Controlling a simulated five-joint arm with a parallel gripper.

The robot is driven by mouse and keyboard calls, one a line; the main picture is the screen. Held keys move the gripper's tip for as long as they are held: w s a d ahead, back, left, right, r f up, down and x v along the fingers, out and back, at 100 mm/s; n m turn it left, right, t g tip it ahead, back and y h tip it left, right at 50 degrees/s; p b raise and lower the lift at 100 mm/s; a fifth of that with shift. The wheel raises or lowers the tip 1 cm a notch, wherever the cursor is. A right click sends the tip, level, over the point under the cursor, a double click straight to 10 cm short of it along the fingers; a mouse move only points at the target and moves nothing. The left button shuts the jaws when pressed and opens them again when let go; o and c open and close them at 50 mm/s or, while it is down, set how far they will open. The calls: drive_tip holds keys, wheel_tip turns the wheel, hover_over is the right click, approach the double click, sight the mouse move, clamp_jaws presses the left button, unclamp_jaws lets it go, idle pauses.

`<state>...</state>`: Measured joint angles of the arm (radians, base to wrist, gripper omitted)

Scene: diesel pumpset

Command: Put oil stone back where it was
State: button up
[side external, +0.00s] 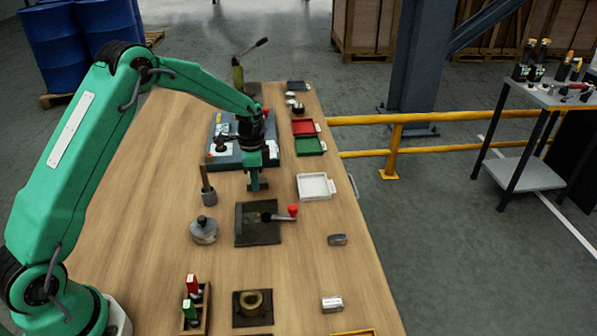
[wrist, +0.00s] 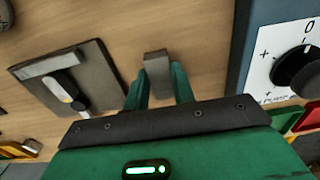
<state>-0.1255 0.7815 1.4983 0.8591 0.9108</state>
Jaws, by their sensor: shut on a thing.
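My gripper (side external: 258,184) is over the table, between the blue-grey device and the dark plate. In the wrist view, my gripper (wrist: 160,88) has its green fingers on either side of a small grey block (wrist: 157,62), which I take to be the oil stone. It is shut on this block, which points away from the palm. In the side view the block is mostly hidden at the fingertips. I cannot tell how far it is above the table.
The dark plate (side external: 246,236) bears a red-knobbed tool (side external: 290,212). A white tray (side external: 314,187) is to the right, and the blue-grey device (side external: 230,158) is behind. A lidded pot (side external: 204,232) and a handled cup (side external: 208,190) stand left. Bare wood lies farther left.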

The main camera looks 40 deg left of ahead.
drive_tip(key=shift+f, duration=0.2)
drive_tip(key=o, duration=1)
drive_tip(key=shift+c, duration=0.2)
wheel_tip(320, 180, up, 12)
drive_tip(key=shift+r, duration=0.15)
idle(0.6)
